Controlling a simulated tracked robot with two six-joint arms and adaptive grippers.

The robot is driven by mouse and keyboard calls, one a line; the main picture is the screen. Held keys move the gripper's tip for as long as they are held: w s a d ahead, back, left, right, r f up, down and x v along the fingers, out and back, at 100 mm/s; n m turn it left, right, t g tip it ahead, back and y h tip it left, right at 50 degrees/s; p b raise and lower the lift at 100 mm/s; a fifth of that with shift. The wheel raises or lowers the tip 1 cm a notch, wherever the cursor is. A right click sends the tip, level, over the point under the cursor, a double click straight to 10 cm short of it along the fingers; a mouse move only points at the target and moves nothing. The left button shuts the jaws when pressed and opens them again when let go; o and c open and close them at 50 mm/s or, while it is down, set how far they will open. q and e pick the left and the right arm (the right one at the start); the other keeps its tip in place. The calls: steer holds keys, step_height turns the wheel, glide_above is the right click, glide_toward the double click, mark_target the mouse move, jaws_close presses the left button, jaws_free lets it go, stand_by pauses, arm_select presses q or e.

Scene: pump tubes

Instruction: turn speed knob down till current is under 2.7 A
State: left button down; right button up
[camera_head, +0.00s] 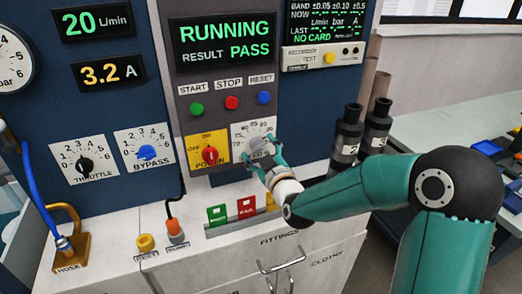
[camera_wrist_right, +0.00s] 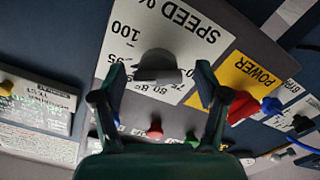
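The current display (camera_head: 108,72) reads 3.2 A in the head view. The white speed dial plate (camera_head: 241,130) is on the panel right of the power switch. In the right wrist view the plate (camera_wrist_right: 125,40) appears upside down, and the grey speed knob (camera_wrist_right: 157,66) shows between the fingertips. The fingers are open, one on each side of the knob, with a visible gap on both sides. My left gripper is not in view.
The red power knob (camera_head: 209,154) sits on a yellow plate just left of the speed dial. The blue bypass knob (camera_head: 146,152) and black throttle knob (camera_head: 84,164) are farther left. Two dark cylinders (camera_head: 347,138) stand to the right. The flow display (camera_head: 92,22) reads 20 L/min.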

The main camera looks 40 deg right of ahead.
steer(key=v, duration=0.7)
steer(key=shift+s, duration=0.25)
steer(key=shift+f, duration=0.1)
stand_by(0.4)
